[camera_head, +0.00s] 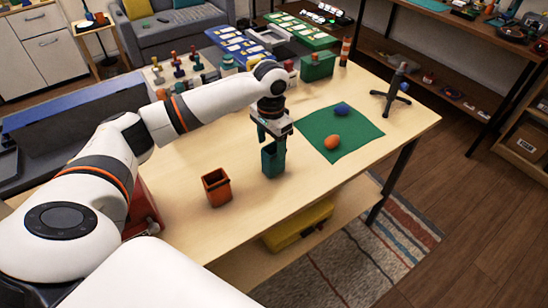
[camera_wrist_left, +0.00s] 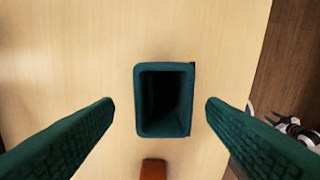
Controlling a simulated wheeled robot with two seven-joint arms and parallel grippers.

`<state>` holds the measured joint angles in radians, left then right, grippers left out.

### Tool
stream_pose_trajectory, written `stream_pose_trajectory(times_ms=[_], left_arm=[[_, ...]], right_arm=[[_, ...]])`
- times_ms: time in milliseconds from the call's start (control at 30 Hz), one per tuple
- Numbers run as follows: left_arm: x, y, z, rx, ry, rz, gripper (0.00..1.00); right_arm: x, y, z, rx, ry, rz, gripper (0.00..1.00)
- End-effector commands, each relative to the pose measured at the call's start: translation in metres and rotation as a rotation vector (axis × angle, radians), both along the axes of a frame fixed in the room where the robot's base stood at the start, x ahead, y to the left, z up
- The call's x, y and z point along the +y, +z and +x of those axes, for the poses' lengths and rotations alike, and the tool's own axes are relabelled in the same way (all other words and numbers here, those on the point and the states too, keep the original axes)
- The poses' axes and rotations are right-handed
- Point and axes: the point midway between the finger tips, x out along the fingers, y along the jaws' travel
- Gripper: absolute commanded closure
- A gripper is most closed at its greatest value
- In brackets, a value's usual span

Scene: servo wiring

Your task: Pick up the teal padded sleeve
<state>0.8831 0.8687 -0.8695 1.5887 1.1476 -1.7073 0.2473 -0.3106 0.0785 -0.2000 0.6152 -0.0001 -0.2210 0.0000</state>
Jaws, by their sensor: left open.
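The teal padded sleeve (camera_head: 273,159) stands upright on the wooden table, an open-topped rectangular box. In the left wrist view the sleeve (camera_wrist_left: 164,100) is seen from above, with its dark hollow inside. My left gripper (camera_head: 269,137) is above the sleeve, pointing down. In the left wrist view its two teal, ridged fingers (camera_wrist_left: 158,112) are spread wide, one on each side of the sleeve, with gaps between fingers and walls. My right gripper is not in view.
An orange open-topped box (camera_head: 216,187) stands left of the sleeve. A green mat (camera_head: 352,118) to the right bears an orange lump (camera_head: 332,142) and a blue lump (camera_head: 341,109). A black stand (camera_head: 394,92) and a green box (camera_head: 317,66) are farther back.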

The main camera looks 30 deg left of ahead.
Motion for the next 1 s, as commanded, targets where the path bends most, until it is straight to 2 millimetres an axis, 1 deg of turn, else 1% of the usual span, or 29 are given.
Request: stream_pose_trajectory(times_ms=[33, 100, 233, 400, 500, 600, 800, 867, 1000], left_arm=[[0.0, -0.005, 0.0, 0.002, 0.0, 0.001, 0.35], [0.0, -0.01, 0.0, 0.0, 0.0, 0.0, 0.35], [-0.001, -0.019, 0.0, 0.002, 0.0, 0.001, 0.35], [-0.004, -0.046, 0.001, 0.003, 0.001, 0.001, 0.35], [-0.004, -0.058, 0.001, 0.001, 0.0, 0.001, 0.35], [-0.004, -0.063, 0.002, -0.001, 0.0, 0.001, 0.35], [-0.004, -0.064, 0.002, -0.001, 0.0, 0.001, 0.35], [-0.004, -0.064, 0.002, -0.001, 0.0, 0.001, 0.43], [-0.004, -0.063, 0.002, -0.002, 0.0, 0.002, 0.66]], right_arm=[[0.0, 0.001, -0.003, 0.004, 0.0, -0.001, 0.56], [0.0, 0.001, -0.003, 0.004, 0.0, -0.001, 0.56], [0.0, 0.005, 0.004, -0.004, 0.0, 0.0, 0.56], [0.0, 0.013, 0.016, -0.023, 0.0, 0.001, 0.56], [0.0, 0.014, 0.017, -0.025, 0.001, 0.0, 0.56], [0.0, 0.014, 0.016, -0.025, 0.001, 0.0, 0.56], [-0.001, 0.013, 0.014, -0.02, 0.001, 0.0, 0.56], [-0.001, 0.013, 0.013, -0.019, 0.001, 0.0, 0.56], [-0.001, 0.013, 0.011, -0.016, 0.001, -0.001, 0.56]])
